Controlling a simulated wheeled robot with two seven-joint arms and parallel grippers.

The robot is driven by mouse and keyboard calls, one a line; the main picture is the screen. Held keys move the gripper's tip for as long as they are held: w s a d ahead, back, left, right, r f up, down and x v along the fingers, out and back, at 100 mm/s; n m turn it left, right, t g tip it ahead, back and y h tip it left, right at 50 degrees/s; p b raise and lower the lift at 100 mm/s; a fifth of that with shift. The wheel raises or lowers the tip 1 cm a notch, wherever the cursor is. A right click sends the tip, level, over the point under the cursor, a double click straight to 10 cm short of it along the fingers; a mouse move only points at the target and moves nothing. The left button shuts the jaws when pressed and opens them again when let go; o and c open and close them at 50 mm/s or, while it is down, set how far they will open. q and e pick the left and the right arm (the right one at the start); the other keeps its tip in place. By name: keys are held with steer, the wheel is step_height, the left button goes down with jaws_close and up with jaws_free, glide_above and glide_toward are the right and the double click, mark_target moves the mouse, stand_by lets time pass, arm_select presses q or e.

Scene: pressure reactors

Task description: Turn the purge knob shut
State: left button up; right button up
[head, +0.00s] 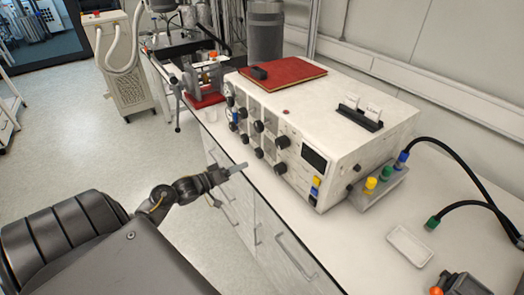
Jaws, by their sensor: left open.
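A white control box (345,125) stands on the bench, its front panel facing my left arm. The panel carries several black knobs, among them an upper right knob (282,142) and a lower right knob (280,168). I cannot read labels, so I cannot tell which is the purge knob. My left gripper (227,184) is open and empty in front of the panel, beyond the bench's front edge, apart from the knobs. Its pale fingertip points toward the panel.
A red folder (290,73) lies on the box. The floor (90,150) in front is clear.

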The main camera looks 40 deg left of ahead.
mark_target(257, 154)
arm_select(q)
steer(key=w+d, duration=0.1)
steer(key=w, duration=0.2)
steer(key=w+r+p, duration=0.1)
steer(key=w, duration=0.2)
steer(key=w+d+r+p, duration=0.1)
steer(key=w, duration=0.2)
steer(key=shift+d, duration=0.35)
steer(key=shift+x, duration=0.8)
arm_select(e)
steer(key=shift+r, duration=1.15)
arm_select(q)
steer(key=c, duration=0.9)
steer(key=shift+c, duration=0.3)
arm_select(e)
steer(key=shift+a, duration=0.15)
